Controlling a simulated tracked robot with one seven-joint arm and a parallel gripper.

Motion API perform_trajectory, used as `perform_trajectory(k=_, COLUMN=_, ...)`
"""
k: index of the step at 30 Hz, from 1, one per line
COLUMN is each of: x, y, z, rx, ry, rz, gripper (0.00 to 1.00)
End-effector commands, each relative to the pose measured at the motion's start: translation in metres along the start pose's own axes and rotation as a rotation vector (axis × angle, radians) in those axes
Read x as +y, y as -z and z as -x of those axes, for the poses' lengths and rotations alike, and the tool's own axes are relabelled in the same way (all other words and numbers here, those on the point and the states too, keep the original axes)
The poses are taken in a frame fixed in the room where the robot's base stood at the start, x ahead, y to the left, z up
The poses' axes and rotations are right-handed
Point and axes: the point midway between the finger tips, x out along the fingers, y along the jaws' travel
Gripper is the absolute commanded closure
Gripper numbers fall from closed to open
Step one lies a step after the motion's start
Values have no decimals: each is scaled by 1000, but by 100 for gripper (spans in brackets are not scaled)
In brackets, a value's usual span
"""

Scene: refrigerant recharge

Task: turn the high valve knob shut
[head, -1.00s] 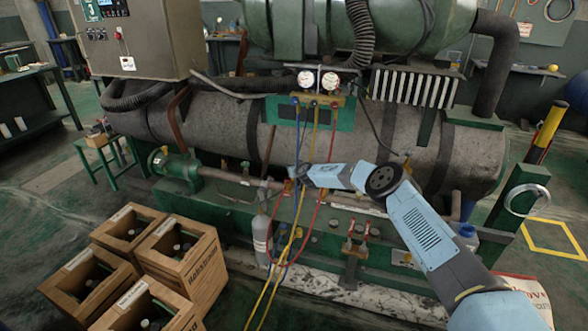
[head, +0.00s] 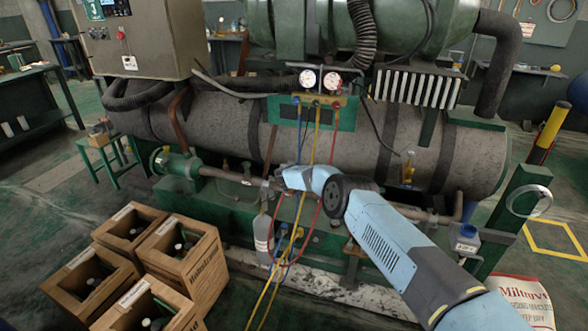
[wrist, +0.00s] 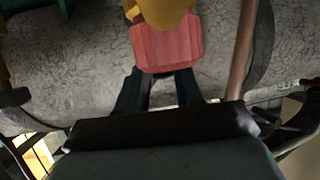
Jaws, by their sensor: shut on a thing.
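The high valve knob (wrist: 165,48) shows in the wrist view as a red, ridged block against a yellow body (wrist: 163,15) at the top edge. My gripper (wrist: 160,83) is shut on the red knob, with its two dark fingers on either side. In the head view my gripper (head: 280,181) is in front of the big grey tank, among the hoses and pipes; I cannot make out the knob there. How far the knob is turned cannot be told.
A gauge manifold (head: 318,99) with blue, yellow and red hoses sits above my gripper. A grey bottle (head: 263,238) stands below it. Wooden crates (head: 187,255) are on the floor at lower left.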

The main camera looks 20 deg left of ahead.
Motion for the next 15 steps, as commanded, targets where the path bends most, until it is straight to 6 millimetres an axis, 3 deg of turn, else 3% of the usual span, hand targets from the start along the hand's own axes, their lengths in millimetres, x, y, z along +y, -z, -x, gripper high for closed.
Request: perform_trajectory(k=15, x=0, y=1, z=0, rx=1, ry=-56, rz=-23, gripper=95)
